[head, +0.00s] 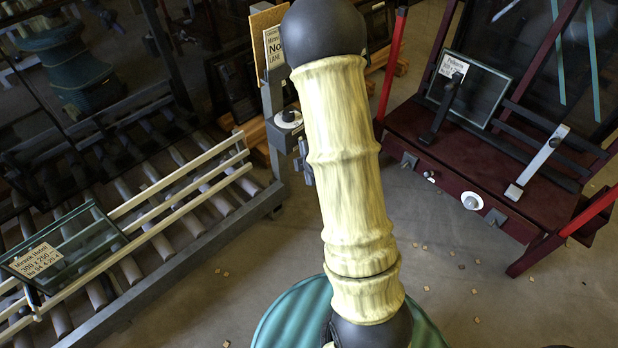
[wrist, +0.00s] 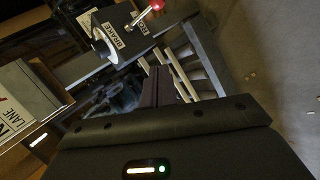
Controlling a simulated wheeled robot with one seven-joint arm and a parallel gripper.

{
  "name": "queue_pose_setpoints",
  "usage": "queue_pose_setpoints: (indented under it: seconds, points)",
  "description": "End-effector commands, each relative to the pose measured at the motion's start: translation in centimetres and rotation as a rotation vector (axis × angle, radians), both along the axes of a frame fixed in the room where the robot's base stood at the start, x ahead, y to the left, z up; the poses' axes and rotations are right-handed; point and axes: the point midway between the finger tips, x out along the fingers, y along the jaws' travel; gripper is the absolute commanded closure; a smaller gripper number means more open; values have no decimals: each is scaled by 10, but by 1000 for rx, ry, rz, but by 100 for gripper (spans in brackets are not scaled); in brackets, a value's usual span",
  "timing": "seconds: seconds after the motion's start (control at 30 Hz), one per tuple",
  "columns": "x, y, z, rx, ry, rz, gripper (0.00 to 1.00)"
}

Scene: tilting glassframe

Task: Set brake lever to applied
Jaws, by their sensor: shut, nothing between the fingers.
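The brake lever (wrist: 145,14) shows at the top of the wrist view as a pale shaft with a red knob. It rises from a grey box with a "BRAKE" label (wrist: 113,34), a round white disc (wrist: 103,42) and a second label that is hard to read. My gripper (wrist: 158,72) is shut and empty, its dark fingers below the box in the picture and apart from the lever. In the head view, a grey post (head: 288,118) with a white disc stands just left of my arm; my gripper cannot be made out there.
A roller conveyor (head: 165,260) with pale rails and a glass pane (head: 75,245) lies at left. A dark red frame (head: 450,150) with panes and clamp bars stands at right. A "LANE" sign (wrist: 12,115) is close at the wrist view's left. Floor between is mostly clear.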

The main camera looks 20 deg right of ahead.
Motion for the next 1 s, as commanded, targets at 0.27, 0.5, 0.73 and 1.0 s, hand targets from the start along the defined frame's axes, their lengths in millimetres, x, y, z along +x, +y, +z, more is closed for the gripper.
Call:
queue_pose_setpoints:
  seconds: [0.27,0.5,0.73,1.0]
  points:
    - [13,-12,-79,-206,-95,240,100]
    - [14,-12,-78,-227,-105,262,100]
    - [16,-12,-81,-225,-104,261,100]
    - [41,-12,-104,-225,-105,260,100]
